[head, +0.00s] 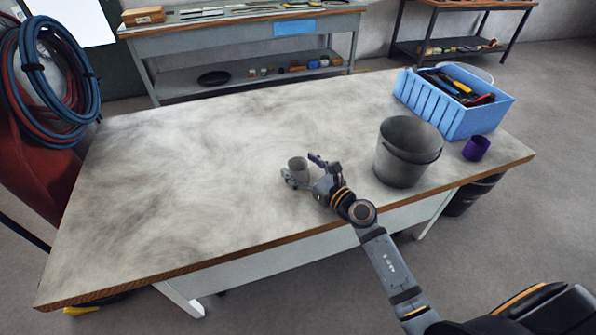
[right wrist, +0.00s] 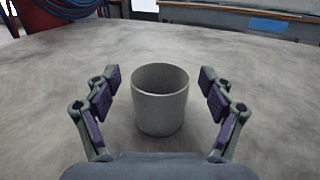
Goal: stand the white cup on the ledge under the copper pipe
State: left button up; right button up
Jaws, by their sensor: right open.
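A pale grey-white cup (head: 298,168) stands upright on the worn table near its middle. In the right wrist view the cup (right wrist: 160,100) is centred between the two fingers, with a visible space on each side. My right gripper (head: 301,170) is open, with its fingers reaching around the cup without closing on it; it also shows in the right wrist view (right wrist: 160,98). My left gripper is not in view. I see no copper pipe or ledge in either view.
A grey bucket (head: 408,152) stands right of my right gripper. Behind it are a blue crate (head: 480,122) of tools and a purple cup (head: 476,148). The table's left half (head: 165,180) is clear. Coiled hoses (head: 30,90) hang at the left.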

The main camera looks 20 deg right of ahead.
jog(key=shift+x, duration=0.9)
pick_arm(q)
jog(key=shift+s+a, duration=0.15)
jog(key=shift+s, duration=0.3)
pick_arm(e)
jog(key=shift+s, duration=0.1)
jog(key=shift+c, duration=1)
jog(key=c, duration=1.2)
jog(key=shift+r+p, duration=0.3)
jog(key=shift+r, duration=0.2)
notch_tip(320, 180, up, 3)
jog(key=shift+s+d+p, duration=0.1)
jog(key=shift+p, duration=0.65)
pick_arm(q)
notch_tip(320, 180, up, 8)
jog(key=p, duration=0.6)
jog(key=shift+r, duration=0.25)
pick_arm(e)
jog(key=s+d+r, duration=0.7)
jog(key=s+r, duration=0.2)
jog(key=s, duration=0.2)
jog(key=shift+s+d, duration=0.15)
jog(key=shift+s, duration=0.2)
